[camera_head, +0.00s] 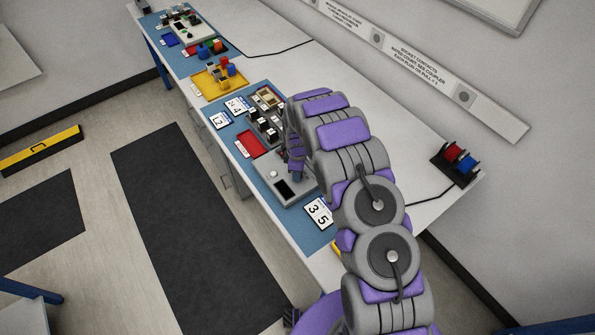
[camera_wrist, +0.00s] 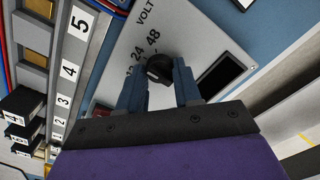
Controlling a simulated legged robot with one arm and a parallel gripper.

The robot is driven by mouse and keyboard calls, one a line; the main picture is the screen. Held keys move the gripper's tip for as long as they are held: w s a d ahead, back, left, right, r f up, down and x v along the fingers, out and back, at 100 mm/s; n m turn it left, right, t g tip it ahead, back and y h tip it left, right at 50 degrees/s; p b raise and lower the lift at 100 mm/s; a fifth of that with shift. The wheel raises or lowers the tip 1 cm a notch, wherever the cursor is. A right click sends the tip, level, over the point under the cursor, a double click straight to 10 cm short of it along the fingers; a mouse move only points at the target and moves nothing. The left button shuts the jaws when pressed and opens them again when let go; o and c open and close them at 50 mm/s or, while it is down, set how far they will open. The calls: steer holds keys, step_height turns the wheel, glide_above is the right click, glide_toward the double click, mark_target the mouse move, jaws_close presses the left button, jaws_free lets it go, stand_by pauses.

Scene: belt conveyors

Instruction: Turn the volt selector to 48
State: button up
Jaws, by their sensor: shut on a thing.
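The volt selector (camera_wrist: 160,68) is a black round knob on a light grey panel (camera_wrist: 190,32). The panel is printed VOLT, with 12, 24 and 48 in an arc beside the knob. My gripper (camera_wrist: 160,84) has one finger on each side of the knob and is shut on it. The fingers partly cover the knob, and I cannot tell which number its pointer faces. In the head view, my gripper (camera_head: 296,165) is over the grey panel box (camera_head: 298,191) on the bench, and my arm hides the knob there.
A dark display window (camera_wrist: 220,76) lies right of the knob. A strip numbered 1 to 5 (camera_wrist: 68,72) and black blocks (camera_wrist: 22,107) stand at left. In the head view, a red pad (camera_head: 251,144) and number cards (camera_head: 319,212) lie near the box.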

steer(key=m, duration=0.4)
steer(key=shift+m, duration=0.3)
steer(key=shift+w+m, duration=0.1)
steer(key=shift+m, duration=1.9)
steer(key=o, duration=1)
steer(key=shift+o, duration=0.2)
step_height(320, 180, up, 17)
steer(key=shift+r, duration=0.15)
